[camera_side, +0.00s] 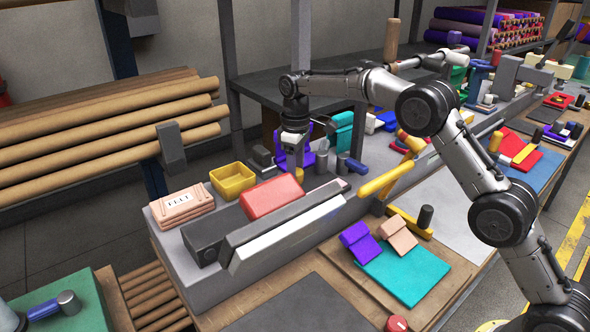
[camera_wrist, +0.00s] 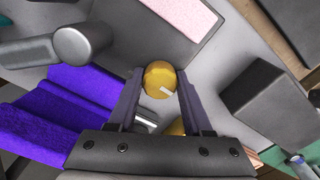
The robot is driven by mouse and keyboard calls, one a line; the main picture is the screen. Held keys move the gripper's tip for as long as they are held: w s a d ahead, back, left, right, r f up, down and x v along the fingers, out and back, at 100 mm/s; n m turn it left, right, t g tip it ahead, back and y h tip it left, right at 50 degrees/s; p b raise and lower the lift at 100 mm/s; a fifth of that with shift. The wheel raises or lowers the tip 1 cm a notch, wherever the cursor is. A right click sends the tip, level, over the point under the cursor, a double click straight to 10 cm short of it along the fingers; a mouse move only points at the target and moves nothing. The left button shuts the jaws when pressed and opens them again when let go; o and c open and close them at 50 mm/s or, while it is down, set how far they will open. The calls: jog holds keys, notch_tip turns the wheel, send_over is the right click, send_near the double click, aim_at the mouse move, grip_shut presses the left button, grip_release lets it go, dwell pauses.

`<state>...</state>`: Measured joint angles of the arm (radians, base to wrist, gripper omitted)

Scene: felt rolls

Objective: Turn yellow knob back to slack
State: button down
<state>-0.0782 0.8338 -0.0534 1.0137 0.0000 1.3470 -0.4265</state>
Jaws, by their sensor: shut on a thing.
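The yellow knob (camera_wrist: 160,78) shows in the wrist view as a round top with a short white mark on its lower right part. It sits between the two fingers of my gripper (camera_wrist: 161,76), which is shut on it. A second bit of yellow (camera_wrist: 176,127) shows lower down between the fingers, mostly hidden. In the side view my gripper (camera_side: 297,172) points down behind the red block (camera_side: 272,197) on the grey machine (camera_side: 215,262); the knob is largely hidden there by the fingers.
A grey cylinder (camera_wrist: 84,42), purple felt (camera_wrist: 60,112) and a dark block (camera_wrist: 265,92) stand close around my gripper. A yellow bar (camera_side: 393,177) is to the right.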

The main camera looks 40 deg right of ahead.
jog(key=n, duration=0.4)
jog(key=shift+n, duration=0.3)
jog(key=n, duration=0.4)
jog(key=shift+f, duration=0.1)
jog(key=shift+n, duration=0.3)
jog(key=n, duration=0.4)
jog(key=shift+n, duration=0.3)
jog(key=n, duration=0.4)
jog(key=shift+f, duration=0.15)
